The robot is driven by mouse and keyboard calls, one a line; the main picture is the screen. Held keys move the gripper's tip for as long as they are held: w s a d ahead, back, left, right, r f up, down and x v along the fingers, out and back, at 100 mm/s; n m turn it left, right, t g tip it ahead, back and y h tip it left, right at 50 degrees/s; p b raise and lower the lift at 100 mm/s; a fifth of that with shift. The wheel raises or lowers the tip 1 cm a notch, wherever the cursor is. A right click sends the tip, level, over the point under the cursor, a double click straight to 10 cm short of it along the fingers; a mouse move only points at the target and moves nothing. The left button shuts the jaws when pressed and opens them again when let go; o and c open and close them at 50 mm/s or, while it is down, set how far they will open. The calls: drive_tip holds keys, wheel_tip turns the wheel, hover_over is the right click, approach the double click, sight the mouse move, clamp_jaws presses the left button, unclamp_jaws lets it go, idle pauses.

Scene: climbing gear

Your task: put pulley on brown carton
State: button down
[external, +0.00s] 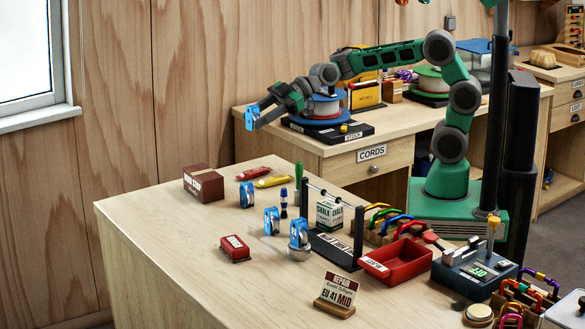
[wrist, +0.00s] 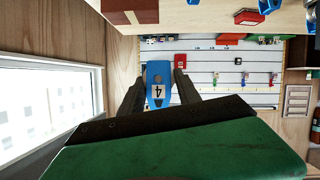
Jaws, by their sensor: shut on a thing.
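My gripper (external: 262,108) is shut on a blue pulley (external: 252,117) and holds it in the air, above the table's back and to the right of the brown carton. In the wrist view the pulley (wrist: 158,88), marked with a 4, sits between my two dark fingers (wrist: 158,76). The brown carton (external: 203,179) is a closed box with a white label, at the back left of the table; part of it shows at the top of the wrist view (wrist: 120,6). Its top looks bare.
A red box (external: 234,247) is in front. A dark rack (external: 332,245) stands right.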

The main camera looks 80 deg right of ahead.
drive_tip(key=shift+w+a+r+p, duration=0.15)
drive_tip(key=shift+w+p, duration=0.1)
drive_tip(key=shift+w, duration=0.35)
drive_tip(key=shift+w+a+r+p, duration=0.1)
drive_tip(key=shift+w+a+p, duration=0.1)
drive_tip(key=shift+w, duration=0.4)
drive_tip(key=w+a+f+p, duration=0.2)
drive_tip(key=w+f+p, duration=0.1)
drive_tip(key=w, duration=0.4)
drive_tip(key=p, duration=0.1)
hover_over(207, 171)
drive_tip(key=f, duration=0.6)
drive_tip(key=shift+s+d, duration=0.1)
drive_tip(key=shift+s, duration=0.1)
drive_tip(key=shift+w+f, duration=0.2)
drive_tip(key=shift+f, duration=0.1)
wheel_tip(207, 171, down, 3)
drive_tip(key=shift+r+p, duration=0.15)
drive_tip(key=shift+p, duration=0.95)
drive_tip(key=shift+f+b, duration=0.35)
drive_tip(key=shift+b, duration=0.05)
drive_tip(key=c, duration=0.9)
unclamp_jaws()
drive_tip(key=shift+r, duration=0.1)
drive_tip(key=shift+o, duration=0.2)
